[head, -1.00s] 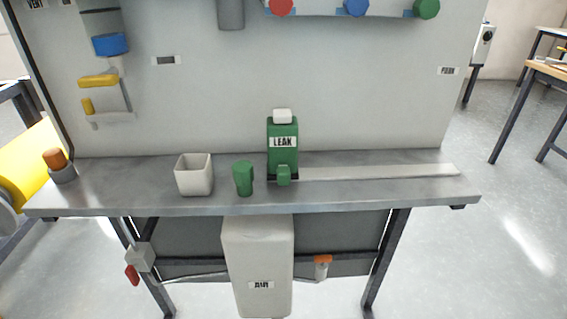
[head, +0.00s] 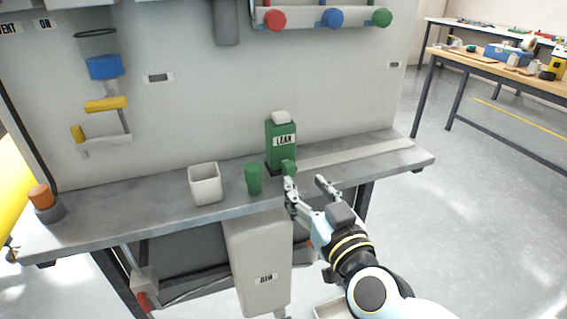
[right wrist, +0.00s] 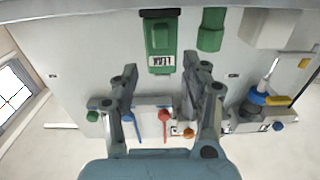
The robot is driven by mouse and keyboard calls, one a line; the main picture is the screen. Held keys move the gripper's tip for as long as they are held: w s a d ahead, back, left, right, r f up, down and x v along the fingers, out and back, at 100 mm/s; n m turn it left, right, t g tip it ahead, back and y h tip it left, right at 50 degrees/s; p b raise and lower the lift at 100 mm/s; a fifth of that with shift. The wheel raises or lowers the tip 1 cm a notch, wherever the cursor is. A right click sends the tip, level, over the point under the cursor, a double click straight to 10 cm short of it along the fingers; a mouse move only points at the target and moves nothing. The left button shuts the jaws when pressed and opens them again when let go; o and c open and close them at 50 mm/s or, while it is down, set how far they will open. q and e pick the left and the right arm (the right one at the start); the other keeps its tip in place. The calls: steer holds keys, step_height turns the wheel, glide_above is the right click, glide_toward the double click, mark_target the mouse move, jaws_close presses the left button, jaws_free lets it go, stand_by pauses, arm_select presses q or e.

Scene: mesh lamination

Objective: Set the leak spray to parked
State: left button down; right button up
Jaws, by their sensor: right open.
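The leak spray (head: 281,145) is a green upright block with a white top and a LEAK label. It stands at the left end of a pale flat strip (head: 365,152) on the grey bench. A small green knob (head: 288,167) sticks out at its lower front. My right gripper (head: 306,184) is open and empty in front of the bench edge, just in front and right of the knob. In the right wrist view the leak spray (right wrist: 160,38) shows beyond and between the open fingers (right wrist: 160,78), apart from them. My left gripper is out of view.
A green cup (head: 254,179) and a white square container (head: 205,184) stand left of the spray. An orange-topped knob (head: 42,198) is at the bench's left end. A small label (head: 396,65) is on the panel at right. The strip's right part is clear.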

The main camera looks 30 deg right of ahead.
mark_target(291, 167)
steer(key=x, duration=0.8)
steer(key=shift+w+f, duration=0.1)
steer(key=shift+w, duration=0.3)
jaws_close()
